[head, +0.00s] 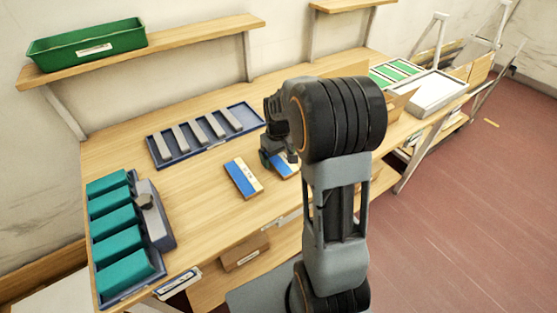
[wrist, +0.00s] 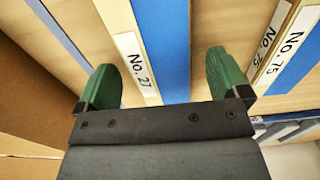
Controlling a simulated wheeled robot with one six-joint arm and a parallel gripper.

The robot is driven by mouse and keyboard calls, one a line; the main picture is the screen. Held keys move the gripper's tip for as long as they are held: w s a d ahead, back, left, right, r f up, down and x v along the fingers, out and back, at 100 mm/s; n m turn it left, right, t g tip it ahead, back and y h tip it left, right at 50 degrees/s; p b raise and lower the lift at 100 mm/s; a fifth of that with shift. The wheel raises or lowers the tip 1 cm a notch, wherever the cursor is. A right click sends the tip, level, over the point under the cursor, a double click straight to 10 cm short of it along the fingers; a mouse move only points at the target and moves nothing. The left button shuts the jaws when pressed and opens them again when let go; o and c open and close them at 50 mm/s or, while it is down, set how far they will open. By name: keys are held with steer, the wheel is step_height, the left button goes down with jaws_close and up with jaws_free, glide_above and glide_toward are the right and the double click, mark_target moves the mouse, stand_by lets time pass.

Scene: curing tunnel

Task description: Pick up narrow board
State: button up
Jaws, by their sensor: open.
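Two blue boards with white label strips and wooden edges lie on the wooden bench. The left board (head: 243,178) is in full view in the head view. The right board (head: 284,166) is partly hidden by my gripper (head: 277,155). In the wrist view my gripper (wrist: 165,78) is open, its two green fingers on either side of a board labelled No. 27 (wrist: 160,45). Nothing is held. A board labelled No. 75 (wrist: 300,45) lies to the right, outside the fingers. I cannot tell which board is the narrow one.
A blue tray with several grey bars (head: 160,150) stands behind the boards. A tray of teal blocks (head: 110,297) is at the left end. A green bin (head: 85,45) sits on the wall shelf. A white tray (head: 435,92) is at the right. Bare bench surrounds the left board.

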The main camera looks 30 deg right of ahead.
steer(key=shift+f, duration=0.35)
steer(key=c, duration=1)
